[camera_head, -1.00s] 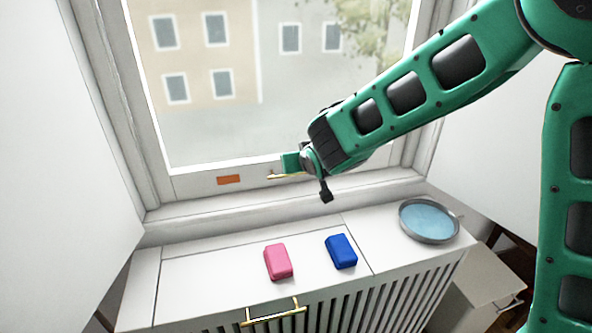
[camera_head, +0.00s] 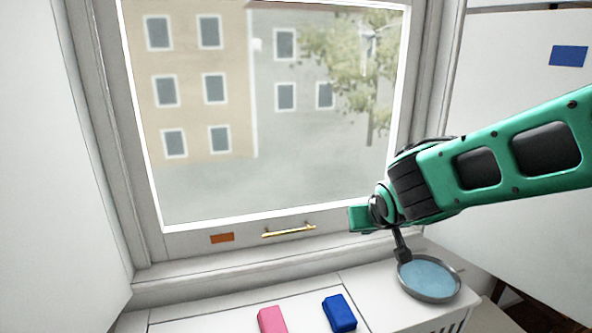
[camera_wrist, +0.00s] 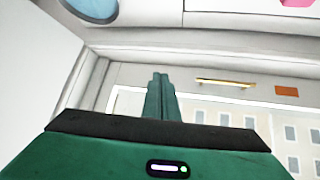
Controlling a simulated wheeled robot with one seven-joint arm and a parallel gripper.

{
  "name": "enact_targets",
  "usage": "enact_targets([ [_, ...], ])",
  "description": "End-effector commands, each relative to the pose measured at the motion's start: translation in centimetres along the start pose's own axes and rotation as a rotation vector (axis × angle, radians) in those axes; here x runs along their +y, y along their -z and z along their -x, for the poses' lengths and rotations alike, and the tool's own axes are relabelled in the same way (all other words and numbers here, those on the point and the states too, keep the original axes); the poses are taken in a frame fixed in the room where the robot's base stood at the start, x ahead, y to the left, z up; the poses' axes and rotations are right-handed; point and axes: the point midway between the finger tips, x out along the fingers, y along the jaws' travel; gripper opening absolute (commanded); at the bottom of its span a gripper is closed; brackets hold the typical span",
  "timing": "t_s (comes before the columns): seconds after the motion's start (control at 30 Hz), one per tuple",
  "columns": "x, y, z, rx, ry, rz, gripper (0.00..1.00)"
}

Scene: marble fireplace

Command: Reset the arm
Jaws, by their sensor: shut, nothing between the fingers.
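My gripper (camera_head: 357,218) is at the right side of the window in the head view, above the sill and to the right of the window's brass handle (camera_head: 289,231). The fingers are together and hold nothing. In the wrist view the closed green fingers (camera_wrist: 158,98) point toward the window frame, and the brass handle (camera_wrist: 225,83) shows to their right, apart from them. My arm reaches in from the right edge of the head view.
A pink block (camera_head: 272,320) and a blue block (camera_head: 340,314) lie on the white radiator cover. An orange patch (camera_head: 222,238) is on the lower window frame. White panels flank the window.

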Motion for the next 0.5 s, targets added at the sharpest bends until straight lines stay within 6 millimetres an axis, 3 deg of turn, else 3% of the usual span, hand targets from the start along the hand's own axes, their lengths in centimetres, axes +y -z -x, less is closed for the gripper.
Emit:
enact_targets([
  [0.03,3.4,-1.1,0.7,-0.045,-0.045,-0.035,0.00],
  [0.2,12.6,-6.5,4.0,-0.226,-0.155,-0.150,0.00],
  [0.4,20.1,-15.1,10.2,-0.460,-0.220,-0.324,0.00],
  [0.5,21.9,-19.6,13.8,-0.574,-0.220,-0.419,0.00],
])
